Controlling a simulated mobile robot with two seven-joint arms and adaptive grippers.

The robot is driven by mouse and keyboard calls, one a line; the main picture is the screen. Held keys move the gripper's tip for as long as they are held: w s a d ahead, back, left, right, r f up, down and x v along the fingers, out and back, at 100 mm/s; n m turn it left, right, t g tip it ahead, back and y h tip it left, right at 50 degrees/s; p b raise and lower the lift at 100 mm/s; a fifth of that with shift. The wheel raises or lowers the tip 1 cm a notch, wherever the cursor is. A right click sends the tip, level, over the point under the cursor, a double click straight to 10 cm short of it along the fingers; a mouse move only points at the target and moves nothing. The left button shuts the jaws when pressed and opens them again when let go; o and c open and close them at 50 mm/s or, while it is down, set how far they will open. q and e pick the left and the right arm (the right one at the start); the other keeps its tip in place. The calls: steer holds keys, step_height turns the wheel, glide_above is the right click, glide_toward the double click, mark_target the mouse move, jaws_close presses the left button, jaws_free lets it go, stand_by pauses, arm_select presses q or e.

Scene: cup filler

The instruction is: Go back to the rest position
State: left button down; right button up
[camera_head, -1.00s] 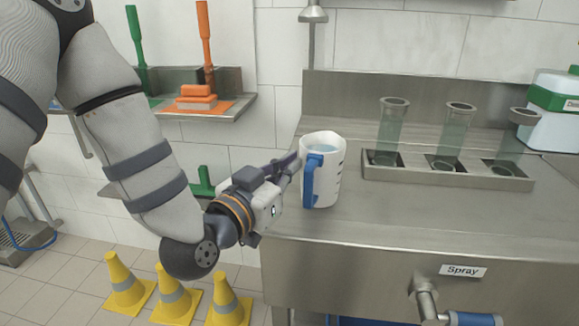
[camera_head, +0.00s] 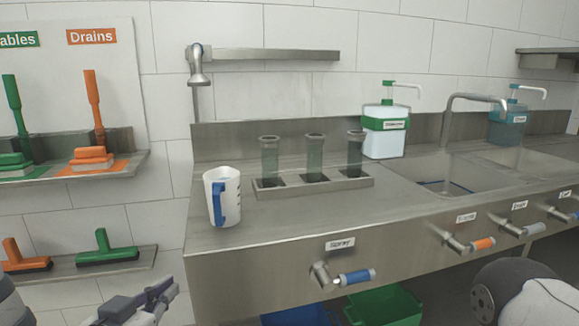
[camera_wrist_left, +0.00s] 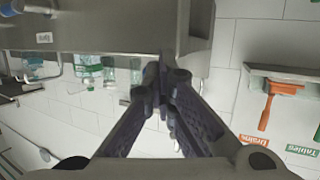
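The white measuring jug (camera_head: 232,203) with a blue handle stands upright near the left end of the steel counter (camera_head: 300,228). Its contents cannot be made out now. My left gripper (camera_head: 167,287) is low at the left in the head view, in front of and below the counter, apart from the jug. In the left wrist view, the gripper's dark fingers (camera_wrist_left: 166,76) meet at the tips with nothing between them. My right gripper is out of view; only a rounded part of my right arm shows at the lower right.
A steel rack (camera_head: 315,184) holds three tubes behind the jug. A soap bottle (camera_head: 386,133), sinks and taps stand to the right. A spray tap (camera_head: 342,277) juts from the counter front. Orange and green brushes hang or lie on left wall shelves; a green bin (camera_head: 385,304) is below.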

arm_select(q)
steer(key=s+f+g, duration=0.4)
steer(key=s+f, duration=0.2)
steer(key=f, duration=0.3)
steer(key=s+f+g, duration=0.4)
steer(key=s+f, duration=0.1)
steer(key=f, duration=0.5)
steer(key=s+f+g, duration=0.2)
steer(key=s+g, duration=0.1)
steer(key=s, duration=0.5)
steer(key=s+a+f+n+g+y, duration=0.1)
steer(key=s+f+g, duration=0.2)
steer(key=s, duration=0.6)
steer(key=s+f+g+y, duration=0.1)
steer(key=s+f+g, duration=0.1)
steer(key=s, duration=0.7)
steer(key=shift+a+f+n+g, duration=0.3)
steer(key=shift+f+g, duration=0.1)
steer(key=shift+g, duration=0.3)
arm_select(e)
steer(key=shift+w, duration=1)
